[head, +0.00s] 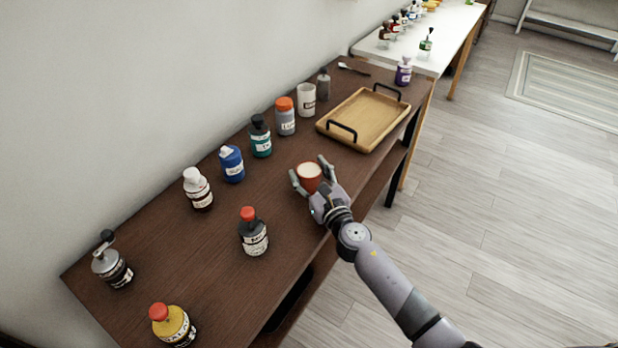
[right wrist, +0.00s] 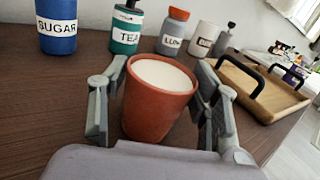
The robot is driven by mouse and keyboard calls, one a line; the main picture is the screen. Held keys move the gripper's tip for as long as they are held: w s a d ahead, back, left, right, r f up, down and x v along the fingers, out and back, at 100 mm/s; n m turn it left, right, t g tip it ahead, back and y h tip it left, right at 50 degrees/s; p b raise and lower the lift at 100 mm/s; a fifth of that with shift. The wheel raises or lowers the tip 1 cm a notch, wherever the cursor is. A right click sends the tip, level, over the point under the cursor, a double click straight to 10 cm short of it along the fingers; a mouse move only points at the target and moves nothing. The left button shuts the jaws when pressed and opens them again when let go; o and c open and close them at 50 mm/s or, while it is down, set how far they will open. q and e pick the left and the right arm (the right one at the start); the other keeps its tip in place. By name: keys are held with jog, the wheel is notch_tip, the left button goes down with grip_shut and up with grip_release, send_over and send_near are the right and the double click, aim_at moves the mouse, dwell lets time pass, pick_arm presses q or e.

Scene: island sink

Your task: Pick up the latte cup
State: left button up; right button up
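The latte cup is a reddish-brown cup (head: 309,179) with a pale cream top, on the dark wooden table near its front edge. In the right wrist view the cup (right wrist: 157,105) stands between the two fingers, tilted a little in the picture. My right gripper (head: 313,176) is around the cup with its fingers apart, one on each side. In the right wrist view a gap shows between the right finger and the cup; the left finger is close to the cup, and whether it touches is unclear. My left gripper is not in view.
A wooden tray (head: 345,137) with black handles lies behind the cup to the right. A blue sugar bottle (head: 232,164), a teal tea bottle (head: 260,139) and other containers line the wall side. A dark bottle with a red cap (head: 253,236) stands to the left.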

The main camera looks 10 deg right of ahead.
jog(key=c, duration=0.9)
jog(key=shift+r, duration=0.1)
